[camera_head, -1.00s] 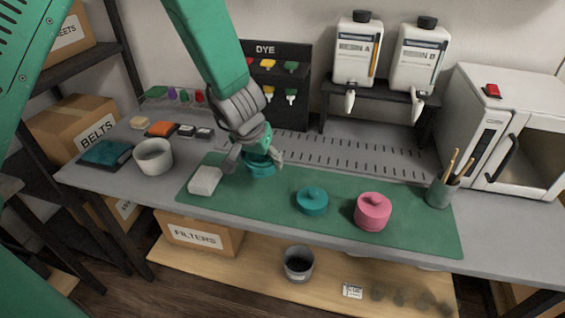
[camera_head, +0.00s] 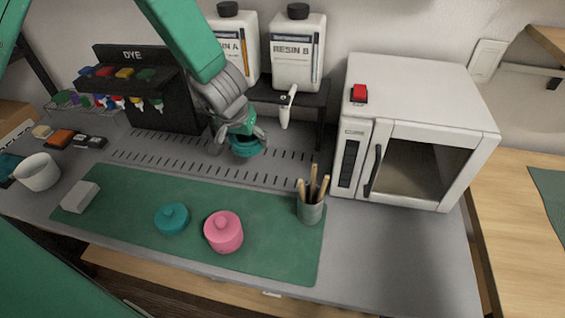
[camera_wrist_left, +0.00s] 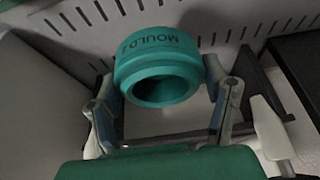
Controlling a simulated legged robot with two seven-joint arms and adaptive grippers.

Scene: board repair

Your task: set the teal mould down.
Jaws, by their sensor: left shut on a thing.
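My left gripper (camera_head: 240,136) is shut on the teal mould (camera_head: 246,148), an open ring-shaped cup. It holds the mould over the grey slotted part of the bench, in front of the resin dispensers and left of the white oven. In the left wrist view the mould (camera_wrist_left: 155,72), marked "MOULD", sits between the two fingers with its round opening facing the camera. A teal knobbed piece like a lid (camera_head: 171,219) lies on the green mat (camera_head: 125,200). My right gripper is not in view.
A pink lidded mould (camera_head: 223,232) stands on the mat, with a tool cup (camera_head: 311,210) at its right end. The oven (camera_head: 425,120) stands to the right. Resin bottle B (camera_head: 297,52) and its nozzle (camera_head: 286,108) are close behind the gripper. Slotted bench is clear left of it.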

